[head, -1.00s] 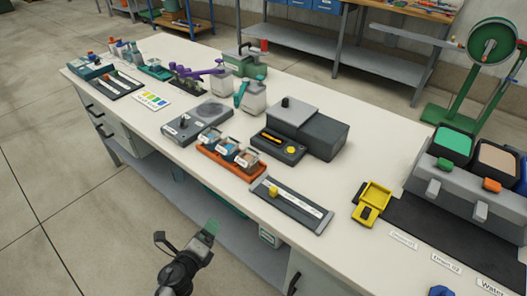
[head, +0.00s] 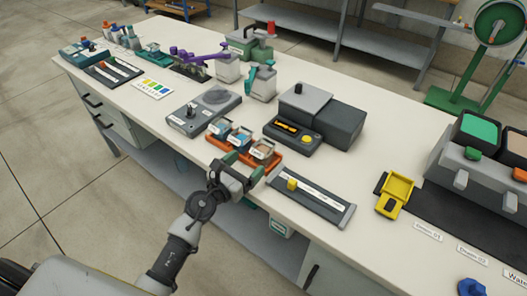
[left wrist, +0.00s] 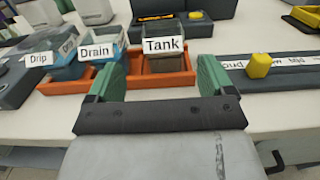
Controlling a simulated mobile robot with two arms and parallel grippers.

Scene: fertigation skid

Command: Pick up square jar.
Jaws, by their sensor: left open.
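Three square clear jars stand in a row in an orange tray (head: 216,143) near the bench's front edge. The Tank jar (head: 265,147), with brownish contents, is at the right end; it shows upright in the left wrist view (left wrist: 166,63). The Drain jar (head: 239,138) is in the middle and the Drip jar (head: 219,127) at the left. My left gripper (head: 243,168) is open and empty at the tray's front edge. In the left wrist view its green fingers (left wrist: 162,82) stand apart, on either side of the Tank jar's lower front. My right gripper is out of view.
A slide gauge with a yellow knob (head: 292,184) lies right of the tray. A dark grey instrument (head: 331,121) stands behind it, and a grey stirrer plate (head: 205,115) is to the left. A yellow holder (head: 396,190) sits farther right.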

